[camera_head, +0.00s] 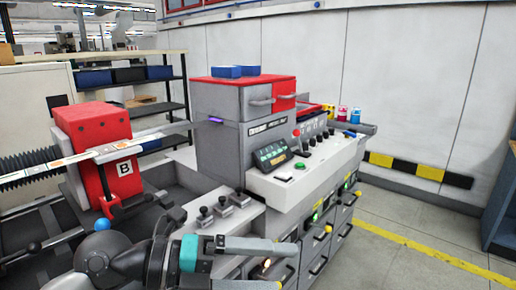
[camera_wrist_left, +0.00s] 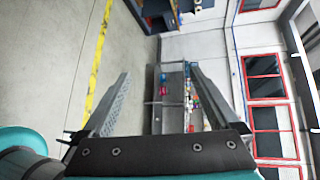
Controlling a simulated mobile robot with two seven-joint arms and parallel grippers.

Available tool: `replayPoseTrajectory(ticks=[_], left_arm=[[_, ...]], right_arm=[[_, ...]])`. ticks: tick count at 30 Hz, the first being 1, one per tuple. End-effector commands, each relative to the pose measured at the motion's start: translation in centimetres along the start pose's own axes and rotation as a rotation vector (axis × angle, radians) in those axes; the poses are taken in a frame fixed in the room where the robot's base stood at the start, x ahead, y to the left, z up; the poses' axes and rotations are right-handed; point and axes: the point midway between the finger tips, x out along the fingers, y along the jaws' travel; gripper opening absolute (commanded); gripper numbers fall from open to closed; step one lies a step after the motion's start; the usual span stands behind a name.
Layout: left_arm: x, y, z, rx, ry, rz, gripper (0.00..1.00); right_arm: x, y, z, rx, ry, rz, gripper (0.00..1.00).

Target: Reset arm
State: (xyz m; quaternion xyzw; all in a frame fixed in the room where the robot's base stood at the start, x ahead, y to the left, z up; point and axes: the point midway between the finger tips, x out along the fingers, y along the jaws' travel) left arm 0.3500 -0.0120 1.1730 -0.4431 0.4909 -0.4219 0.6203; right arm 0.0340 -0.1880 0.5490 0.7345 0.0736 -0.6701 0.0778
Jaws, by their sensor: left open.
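My left gripper (camera_head: 288,266) is at the bottom centre of the head view, in front of the grey machine (camera_head: 222,150). Its two fingers are apart with nothing between them. In the left wrist view the open fingers (camera_wrist_left: 160,72) point past the machine's console, with bare floor to the left. A red and grey unit marked B (camera_head: 95,140) stands at the left of the machine, with a pale label strip (camera_head: 120,149) across it. A red lever (camera_head: 108,190) hangs below the B. A blue-knobbed rod (camera_head: 33,248) is at lower left. My right gripper is not in view.
A sloped console (camera_head: 315,160) with a screen, buttons and knobs runs along the machine. Three short levers (camera_head: 222,205) stand on a ledge close to my gripper. Drawers (camera_head: 320,235) lie below. The floor (camera_head: 420,225) at right is clear. Shelves (camera_head: 165,105) stand behind.

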Motion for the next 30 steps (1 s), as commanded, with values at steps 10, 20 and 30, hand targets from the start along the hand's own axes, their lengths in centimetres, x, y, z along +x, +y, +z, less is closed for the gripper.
replayPoseTrajectory(ticks=[10, 20, 30], left_arm=[[-4.2, -8.6, 3.9, -0.315, -0.331, -0.715, 0.95], [-12.6, -0.8, 10.0, -0.837, -0.891, -1.009, 0.95], [-15.6, 17.5, 4.8, -1.525, -1.466, -0.769, 0.95]], right_arm=[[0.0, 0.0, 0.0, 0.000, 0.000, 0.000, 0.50], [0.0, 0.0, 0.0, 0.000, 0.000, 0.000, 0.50], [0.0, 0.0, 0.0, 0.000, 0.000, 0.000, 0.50]])
